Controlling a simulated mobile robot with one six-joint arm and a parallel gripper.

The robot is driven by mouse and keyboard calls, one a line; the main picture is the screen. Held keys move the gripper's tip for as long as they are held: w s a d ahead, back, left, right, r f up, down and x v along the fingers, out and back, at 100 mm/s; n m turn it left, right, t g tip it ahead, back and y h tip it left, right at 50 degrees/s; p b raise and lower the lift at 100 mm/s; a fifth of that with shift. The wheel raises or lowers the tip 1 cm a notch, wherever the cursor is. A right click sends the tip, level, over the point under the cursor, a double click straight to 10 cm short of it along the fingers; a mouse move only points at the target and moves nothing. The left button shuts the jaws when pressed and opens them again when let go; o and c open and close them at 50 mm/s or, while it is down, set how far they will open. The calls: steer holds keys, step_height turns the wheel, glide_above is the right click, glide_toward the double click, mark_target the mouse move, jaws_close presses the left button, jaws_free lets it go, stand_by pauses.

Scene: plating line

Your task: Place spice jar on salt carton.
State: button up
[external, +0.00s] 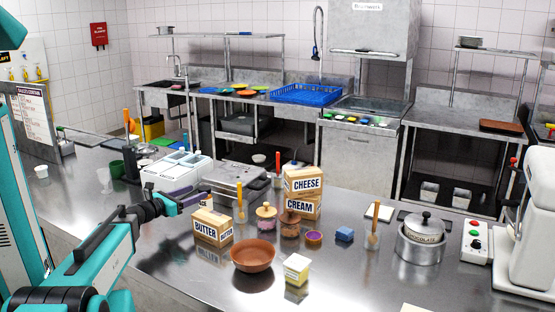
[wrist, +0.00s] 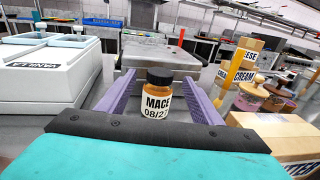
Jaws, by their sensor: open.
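The spice jar (wrist: 157,103) is a small amber jar with a black lid and a white label reading MACE 08/27. It stands upright between the purple fingers of my gripper (wrist: 157,80) in the wrist view, with a gap on each side. My gripper (external: 188,200) is open and low over the counter in the external view, left of the butter box; I cannot clearly make out the jar there. No label legibly reads salt. A small white and yellow carton (external: 297,269) stands at the front, right of the brown bowl; its marking is too small to read.
The butter box (external: 212,228) is close on my gripper's right. The cream box (external: 303,206) carries the cheese box (external: 304,181). A brown bowl (external: 253,254), lidded jars and a blue block (external: 344,234) stand nearby. A white container unit (wrist: 50,75) stands on the left.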

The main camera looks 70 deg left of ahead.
mark_target(200, 190)
steer(key=shift+w+a, duration=0.2)
steer(key=shift+w, duration=0.1)
steer(key=shift+p+x, duration=1.15)
steer(key=shift+x, duration=0.45)
steer(key=shift+p+x, duration=0.35)
steer(key=shift+x, duration=0.6)
steer(key=shift+c, duration=0.5)
steer(key=c, duration=1.3)
steer(key=shift+c, duration=0.2)
steer(key=shift+r, duration=0.15)
steer(key=shift+r+b, duration=1.25)
steer(key=shift+r, duration=3.65)
